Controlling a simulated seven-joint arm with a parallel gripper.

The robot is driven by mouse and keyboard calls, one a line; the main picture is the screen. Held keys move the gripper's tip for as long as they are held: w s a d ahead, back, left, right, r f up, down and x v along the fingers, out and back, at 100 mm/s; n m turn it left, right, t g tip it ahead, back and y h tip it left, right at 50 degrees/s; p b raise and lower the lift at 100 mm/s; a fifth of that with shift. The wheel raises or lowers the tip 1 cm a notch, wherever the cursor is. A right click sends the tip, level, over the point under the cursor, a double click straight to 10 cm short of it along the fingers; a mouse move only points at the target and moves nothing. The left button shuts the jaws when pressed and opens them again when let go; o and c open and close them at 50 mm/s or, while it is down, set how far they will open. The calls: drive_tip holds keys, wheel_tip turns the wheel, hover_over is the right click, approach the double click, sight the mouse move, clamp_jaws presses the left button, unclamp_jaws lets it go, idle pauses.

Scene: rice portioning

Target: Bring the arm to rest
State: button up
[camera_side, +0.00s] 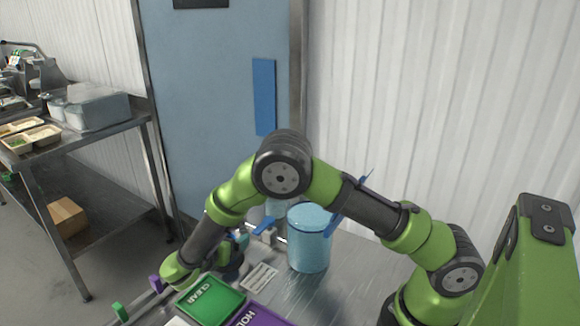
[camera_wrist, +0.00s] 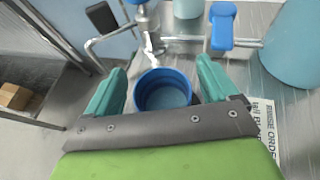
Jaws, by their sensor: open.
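My gripper (camera_wrist: 162,68) shows in the wrist view with its two teal fingers spread apart and nothing clamped between them. A round blue container (camera_wrist: 163,92) with an open top appears between the fingers; I cannot tell its depth relative to the fingertips. In the side view my arm is bent, with its wrist low over the left part of the metal table (camera_side: 345,262). There the fingers are mostly hidden behind the arm, with only a bit of teal showing.
A light blue canister (camera_side: 308,245) stands right of the wrist. A metal fixture with a blue handle (camera_wrist: 222,28) is just beyond the fingers. A printed card (camera_side: 260,277), a green CLEAR panel (camera_side: 210,299) and a purple panel (camera_side: 258,317) lie nearby. A side bench (camera_side: 70,150) stands left.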

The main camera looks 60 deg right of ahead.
wheel_tip(320, 180, up, 7)
drive_tip(key=shift+r, duration=0.1)
drive_tip(key=shift+w+a+f+n+t, duration=0.15)
drive_tip(key=shift+w+f+n+t, duration=0.1)
drive_tip(key=shift+n+t, duration=0.2)
drive_tip(key=shift+w+a+n+t+y, duration=0.15)
drive_tip(key=shift+w+n+t+y, duration=0.15)
drive_tip(key=shift+n+t+y, duration=0.25)
drive_tip(key=s+d+r+n+t+y, duration=0.1)
drive_tip(key=s+r+n+t+y, duration=0.15)
drive_tip(key=r, duration=0.45)
drive_tip(key=s+d+r+n+t+y, duration=0.1)
drive_tip(key=d+r+n+t+y, duration=0.2)
drive_tip(key=r, duration=0.5)
drive_tip(key=s+r+n+t+y, duration=0.1)
drive_tip(key=s+r+n+y, duration=0.1)
drive_tip(key=r+n, duration=0.35)
drive_tip(key=w+d+f+m+g+h, duration=0.2)
drive_tip(key=d+f+m+h, duration=0.1)
drive_tip(key=d, duration=0.4)
drive_tip(key=w+d+f+m+g+h, duration=0.1)
drive_tip(key=w+d+f+m+h, duration=0.1)
drive_tip(key=d+m, duration=0.3)
drive_tip(key=shift+d+f+g+h, duration=0.35)
drive_tip(key=shift+d+f+h, duration=0.15)
drive_tip(key=shift+d, duration=0.35)
